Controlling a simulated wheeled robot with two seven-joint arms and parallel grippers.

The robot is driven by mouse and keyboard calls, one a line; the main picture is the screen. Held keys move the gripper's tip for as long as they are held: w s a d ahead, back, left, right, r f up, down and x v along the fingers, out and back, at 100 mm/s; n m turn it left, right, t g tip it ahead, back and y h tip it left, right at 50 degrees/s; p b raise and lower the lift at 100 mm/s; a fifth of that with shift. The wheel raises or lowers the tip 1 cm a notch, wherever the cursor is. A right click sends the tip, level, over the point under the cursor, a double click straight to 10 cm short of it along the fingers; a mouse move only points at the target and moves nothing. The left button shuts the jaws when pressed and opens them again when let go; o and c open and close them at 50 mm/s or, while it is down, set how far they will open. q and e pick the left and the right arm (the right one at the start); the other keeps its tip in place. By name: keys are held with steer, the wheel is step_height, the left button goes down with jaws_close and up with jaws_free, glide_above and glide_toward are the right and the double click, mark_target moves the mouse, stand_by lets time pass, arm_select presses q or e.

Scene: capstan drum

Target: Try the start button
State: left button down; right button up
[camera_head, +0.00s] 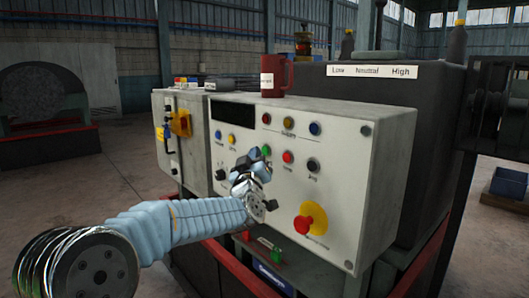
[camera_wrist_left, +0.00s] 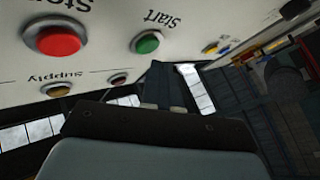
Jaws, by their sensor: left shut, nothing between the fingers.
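The green start button (camera_head: 266,150) is on the pale front panel of the control box (camera_head: 345,180). It also shows upside down in the left wrist view (camera_wrist_left: 147,42), under the word Start. My left gripper (camera_head: 257,162) is shut and empty, its tips close to the panel just below and left of the green button. In the left wrist view the fingers (camera_wrist_left: 163,82) end just short of the button's image; I cannot tell whether they touch anything. The red stop button (camera_head: 287,157) is right of the green one. My right gripper is out of view.
A red mushroom button on a yellow disc (camera_head: 308,222) sits lower right on the panel. Several small buttons and a black knob (camera_head: 312,165) surround the green one. A dark red mug (camera_head: 275,75) stands on top of the box. A red rail (camera_head: 235,268) runs below.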

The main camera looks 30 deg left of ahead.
arm_select(q)
steer(key=shift+w+d, duration=0.15)
steer(key=shift+w, duration=0.2)
steer(key=shift+w+d, duration=0.15)
steer(key=shift+w, duration=0.25)
stand_by(0.6)
steer(key=shift+s, duration=0.1)
steer(key=shift+s+a+b, duration=0.3)
steer(key=shift+s+b, duration=0.3)
steer(key=shift+s, duration=0.05)
steer(key=shift+s, duration=0.1)
steer(key=shift+s+a+b, duration=0.3)
steer(key=shift+s+b, duration=0.1)
steer(key=shift+s, duration=0.35)
steer(key=shift+s+a+b, duration=0.35)
steer(key=shift+s+b, duration=0.05)
steer(key=shift+s, duration=0.35)
steer(key=shift+s+a+b, duration=0.3)
steer(key=shift+s+b, duration=0.1)
steer(key=shift+s, duration=0.35)
